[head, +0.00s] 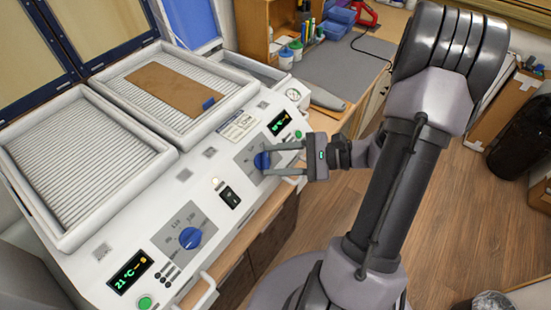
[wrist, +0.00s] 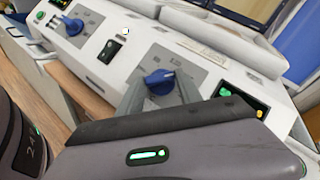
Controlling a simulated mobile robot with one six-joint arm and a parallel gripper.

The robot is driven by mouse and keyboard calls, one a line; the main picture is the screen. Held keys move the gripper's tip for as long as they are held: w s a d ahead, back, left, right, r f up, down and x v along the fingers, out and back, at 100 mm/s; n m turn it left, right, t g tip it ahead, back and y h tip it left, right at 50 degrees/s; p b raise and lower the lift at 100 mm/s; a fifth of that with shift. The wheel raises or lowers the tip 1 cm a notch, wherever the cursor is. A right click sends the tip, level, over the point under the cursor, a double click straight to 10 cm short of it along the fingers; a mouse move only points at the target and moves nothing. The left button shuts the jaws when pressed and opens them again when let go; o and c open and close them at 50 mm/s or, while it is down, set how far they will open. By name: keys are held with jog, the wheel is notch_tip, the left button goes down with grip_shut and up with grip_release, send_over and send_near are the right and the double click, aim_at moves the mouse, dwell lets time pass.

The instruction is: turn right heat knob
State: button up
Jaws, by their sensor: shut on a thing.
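The right heat knob (head: 262,160) is a blue knob on the sloped white control panel, below the right heating tray. My gripper (head: 283,162) reaches in from the right with its two fingers on either side of this knob, and it is shut on it. In the wrist view the blue right knob (wrist: 159,82) sits between the grey fingers, with dial markings above it. Its lower part is hidden by my gripper. The left heat knob (head: 190,238) is a similar blue knob, lower left on the panel.
The left display (head: 130,272) reads 21 °C; the right display (head: 279,123) is too small to read. A black switch (head: 230,197) sits between the knobs. A brown sheet (head: 165,88) lies on the right heating tray (head: 238,100). Open wooden floor (head: 480,220) lies to the right.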

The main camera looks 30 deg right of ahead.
jog(key=o, duration=1.4)
jog(key=p+v, duration=0.2)
jog(key=v, duration=1.5)
jog(key=shift+s+d, duration=0.1)
jog(key=shift+d, duration=0.05)
